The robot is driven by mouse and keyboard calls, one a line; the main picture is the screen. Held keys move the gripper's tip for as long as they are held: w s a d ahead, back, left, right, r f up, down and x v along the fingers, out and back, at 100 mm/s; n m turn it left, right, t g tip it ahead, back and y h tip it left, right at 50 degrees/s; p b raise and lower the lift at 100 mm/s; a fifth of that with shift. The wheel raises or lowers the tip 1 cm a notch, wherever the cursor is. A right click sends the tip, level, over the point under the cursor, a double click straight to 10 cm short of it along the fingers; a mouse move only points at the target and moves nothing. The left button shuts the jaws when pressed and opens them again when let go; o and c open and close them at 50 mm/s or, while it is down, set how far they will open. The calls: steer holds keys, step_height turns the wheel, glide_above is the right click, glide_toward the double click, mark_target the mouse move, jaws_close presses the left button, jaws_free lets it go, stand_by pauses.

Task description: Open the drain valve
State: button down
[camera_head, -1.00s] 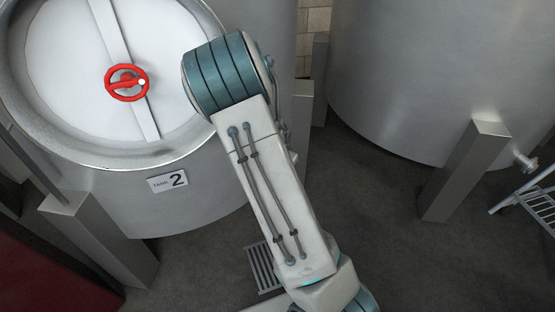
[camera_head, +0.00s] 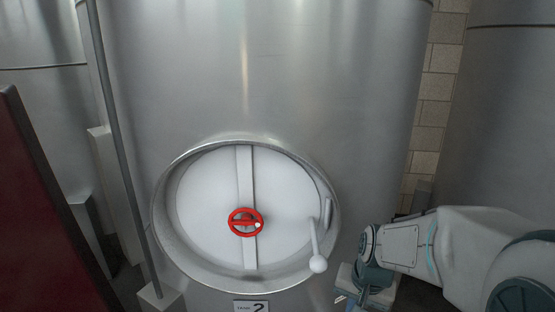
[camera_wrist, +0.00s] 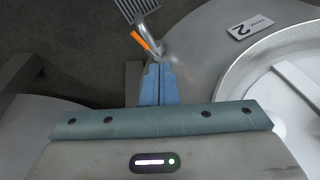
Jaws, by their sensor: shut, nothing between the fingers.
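In the wrist view, the drain valve shows as an orange lever (camera_wrist: 141,41) beside a short metal pipe (camera_wrist: 153,33) at the side of the tank. My gripper (camera_wrist: 158,67) has blue fingers pressed together with nothing between them. The fingertips are just below the valve in the picture, very close to the pipe and the lever's lower end. I cannot tell whether they touch. In the head view my arm is at the lower right, and the valve cannot be made out clearly there.
Tank 2 (camera_head: 270,80) fills the middle, with a round hatch (camera_head: 200,205), a red handwheel (camera_head: 245,222) and a ball-ended lever (camera_head: 317,262). Its number plate (camera_wrist: 250,27) shows. A floor grate (camera_wrist: 136,9) lies beyond the valve. A dark red panel (camera_head: 40,200) stands left.

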steer(key=s+a+r+n+p, duration=0.1)
steer(key=s+r+n+p, duration=0.3)
steer(key=s+r, duration=0.7)
steer(key=shift+a+r+h+p, duration=0.25)
steer(key=shift+r+h+p, duration=0.15)
steer(key=shift+r+p, duration=0.35)
steer(key=shift+w+d, duration=0.1)
